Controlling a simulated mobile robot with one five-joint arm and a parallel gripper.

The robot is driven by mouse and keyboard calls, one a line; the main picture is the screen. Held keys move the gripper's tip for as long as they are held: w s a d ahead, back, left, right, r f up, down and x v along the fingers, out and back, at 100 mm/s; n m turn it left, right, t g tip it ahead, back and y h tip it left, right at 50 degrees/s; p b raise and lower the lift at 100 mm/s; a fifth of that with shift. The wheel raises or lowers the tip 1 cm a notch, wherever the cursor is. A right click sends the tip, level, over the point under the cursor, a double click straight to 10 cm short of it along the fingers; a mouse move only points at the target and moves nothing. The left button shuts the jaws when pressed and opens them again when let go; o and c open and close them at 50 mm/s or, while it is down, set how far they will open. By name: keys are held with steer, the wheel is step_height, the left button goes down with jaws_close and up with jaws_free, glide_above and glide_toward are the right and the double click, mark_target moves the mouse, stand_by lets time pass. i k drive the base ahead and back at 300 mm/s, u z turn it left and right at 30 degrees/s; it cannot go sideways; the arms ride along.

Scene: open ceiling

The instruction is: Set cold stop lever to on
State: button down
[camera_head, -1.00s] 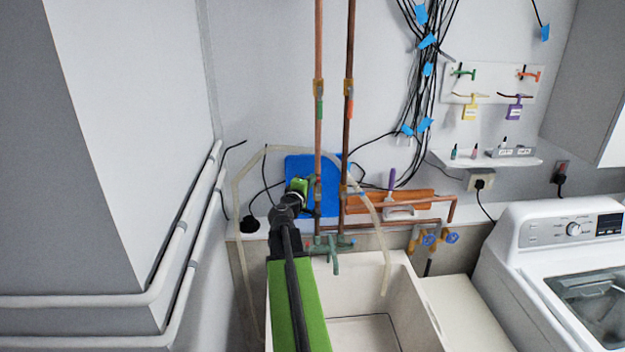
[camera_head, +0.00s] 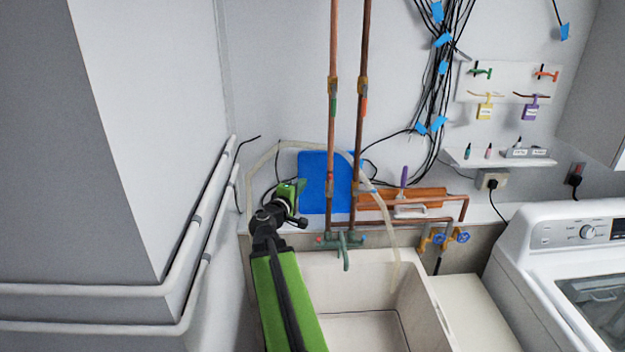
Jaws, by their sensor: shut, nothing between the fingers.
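Two vertical copper pipes rise behind the sink. The left pipe (camera_head: 334,45) has a fitting with a hanging green lever (camera_head: 333,106), and the right pipe (camera_head: 364,45) has one with an orange-red lever (camera_head: 363,106). Lower down, the left pipe has a small red-marked fitting (camera_head: 329,179) and the right pipe a fitting with some blue (camera_head: 363,188). I cannot tell which of these is the cold stop lever, or its setting. My gripper (camera_head: 299,190) is shut and empty, left of the left pipe, in front of a blue panel (camera_head: 316,170), apart from the pipes.
A white sink (camera_head: 420,300) with a green faucet (camera_head: 344,243) lies below. A clear hose (camera_head: 376,205) arches over it. Blue-handled valves (camera_head: 451,237) are to the right, then a washing machine (camera_head: 560,245). White wall pipes (camera_head: 190,240) run at left.

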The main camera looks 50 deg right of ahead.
mark_target(357, 191)
steer(key=u, duration=0.05)
steer(key=k, duration=1)
steer(key=z, duration=0.05)
